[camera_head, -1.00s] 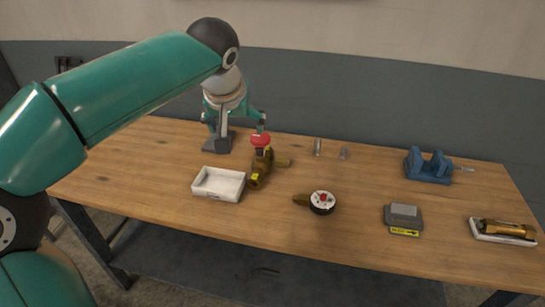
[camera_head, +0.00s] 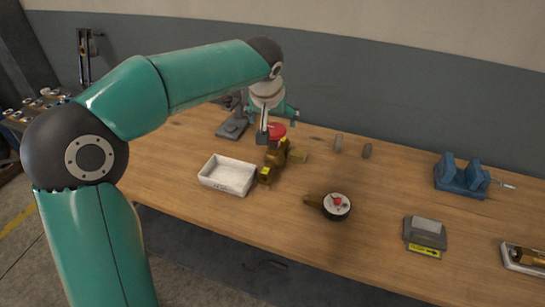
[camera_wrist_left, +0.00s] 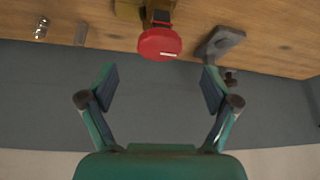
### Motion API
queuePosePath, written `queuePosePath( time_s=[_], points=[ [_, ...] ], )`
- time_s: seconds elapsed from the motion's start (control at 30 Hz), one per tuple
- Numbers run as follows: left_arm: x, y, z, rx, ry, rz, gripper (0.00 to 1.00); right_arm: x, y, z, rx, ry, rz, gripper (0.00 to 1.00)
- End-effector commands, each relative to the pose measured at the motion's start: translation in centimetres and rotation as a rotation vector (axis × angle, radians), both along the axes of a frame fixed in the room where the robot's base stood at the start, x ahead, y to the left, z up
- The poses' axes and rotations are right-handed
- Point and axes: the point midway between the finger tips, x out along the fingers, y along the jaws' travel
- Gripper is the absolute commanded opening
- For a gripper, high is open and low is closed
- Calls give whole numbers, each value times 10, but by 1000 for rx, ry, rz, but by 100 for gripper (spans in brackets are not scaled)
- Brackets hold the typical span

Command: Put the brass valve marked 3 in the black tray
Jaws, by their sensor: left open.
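A brass valve (camera_head: 272,163) with a red round handle (camera_head: 278,131) stands on the wooden table; a small yellow tag shows on it, its number unreadable. My left gripper (camera_head: 272,118) is open and empty, beside and partly in front of the handle. In the left wrist view, the red handle (camera_wrist_left: 160,43) shows above and between the spread fingers (camera_wrist_left: 160,88), apart from both. A second brass piece (camera_head: 313,201) with a round black-and-white face (camera_head: 337,205) lies to the right. I see no black tray, only a white one (camera_head: 228,175) left of the valve. My right gripper is out of view.
Small metal cylinders (camera_head: 367,151) and a blue vise (camera_head: 460,178) stand farther right. A grey box with a yellow label (camera_head: 425,233) and a brass cylinder in a pale holder (camera_head: 524,258) sit near the front. A grey stand (camera_head: 232,126) is behind the white tray.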

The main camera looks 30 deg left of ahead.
Motion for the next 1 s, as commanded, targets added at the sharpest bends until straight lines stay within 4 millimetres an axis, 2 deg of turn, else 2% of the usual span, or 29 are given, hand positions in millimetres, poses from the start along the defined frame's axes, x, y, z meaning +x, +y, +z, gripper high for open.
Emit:
queuePosePath(
  time_s=[0.1, 0.33, 0.63, 0.93, 1.0],
  points=[
    [8, 2, -13, 0, 1, -2, 88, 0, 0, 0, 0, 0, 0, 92],
    [14, 4, -25, -1, 1, -3, 88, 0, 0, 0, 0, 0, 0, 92],
    [31, 13, -59, 0, 2, -5, 88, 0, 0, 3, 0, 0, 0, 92],
    [33, 14, -64, -1, -1, -5, 88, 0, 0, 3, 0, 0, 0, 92],
    [33, 14, -64, -1, -1, -5, 78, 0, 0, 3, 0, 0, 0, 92]
  ],
)
